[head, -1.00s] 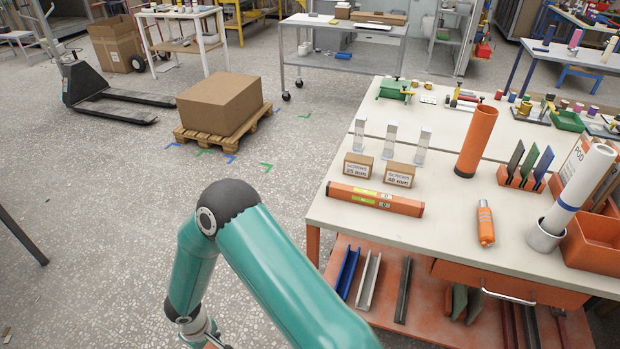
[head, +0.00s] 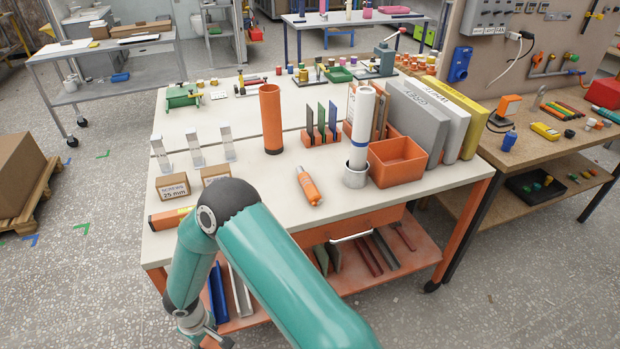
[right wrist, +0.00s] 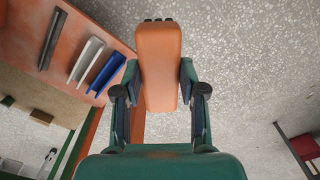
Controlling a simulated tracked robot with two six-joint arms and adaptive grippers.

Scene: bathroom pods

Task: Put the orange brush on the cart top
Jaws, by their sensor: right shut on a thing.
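The orange brush (right wrist: 158,50) shows in the right wrist view as a rounded orange block with small dark tips at its far end. My right gripper (right wrist: 159,85) is shut on it, with one finger on each side. In the head view my right arm hangs in front of the near bench, and its gripper and the brush are mostly cut off at the bottom edge. A white-topped orange bench on wheels (head: 235,185) stands just beyond the arm. A grey wheeled table (head: 85,48) stands at the back left. I cannot tell which is the cart. My left gripper is not in view.
The near top holds an orange tube (head: 271,118), an orange tool (head: 308,186), an orange bin (head: 397,162) and small boxes (head: 173,186). Metal channels (head: 218,293) lie on its lower shelf. A carton on a pallet (head: 22,205) is at left. Bare floor lies between.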

